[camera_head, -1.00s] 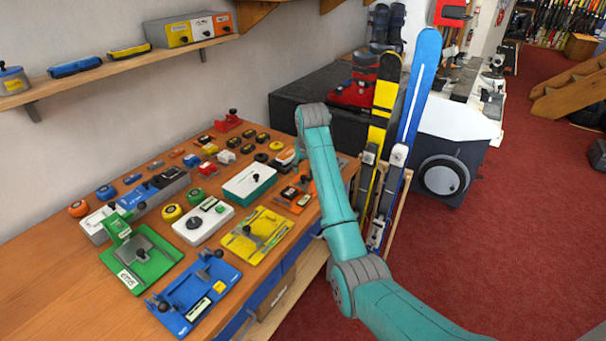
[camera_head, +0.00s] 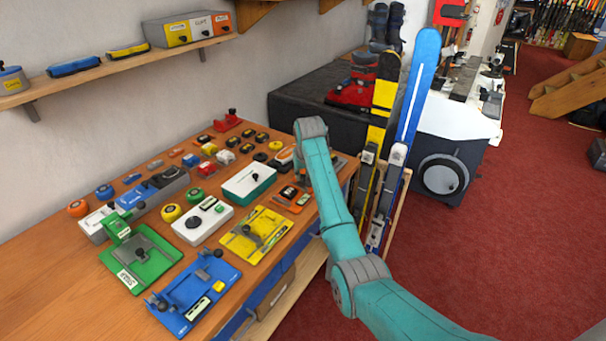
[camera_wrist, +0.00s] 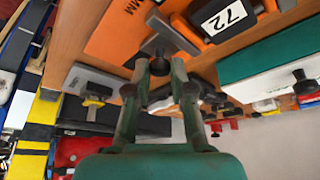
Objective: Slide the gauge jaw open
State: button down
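The orange gauge plate (camera_wrist: 112,38), lettered "MM", fills the upper middle of the wrist view, beside a dark-framed readout of 72 (camera_wrist: 222,17). A grey jaw piece with a dark knob (camera_wrist: 160,42) stands at the plate's lower right side. My gripper (camera_wrist: 160,66) points at this knob, its two fingers apart with the knob's end close to or between the tips. I cannot tell whether they touch it.
The wooden bench (camera_head: 60,275) holds a yellow fixture (camera_head: 272,222), a blue one (camera_head: 212,272), a green one (camera_head: 157,262) and a white-and-teal box (camera_head: 249,183) left of my arm. Skis (camera_head: 412,95) stand close on the right. Bare bench lies at front left.

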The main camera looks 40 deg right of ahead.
jog(key=shift+w+d, duration=0.35)
jog(key=shift+d, duration=0.6)
jog(key=shift+w+d, duration=0.3)
jog(key=shift+d, duration=0.6)
jog(key=shift+r, duration=0.1)
jog(key=c, duration=1)
grip_release()
jog(key=shift+d, duration=0.15)
jog(key=shift+c, duration=0.2)
jog(key=v, duration=1.2)
jog(key=shift+w, duration=0.1)
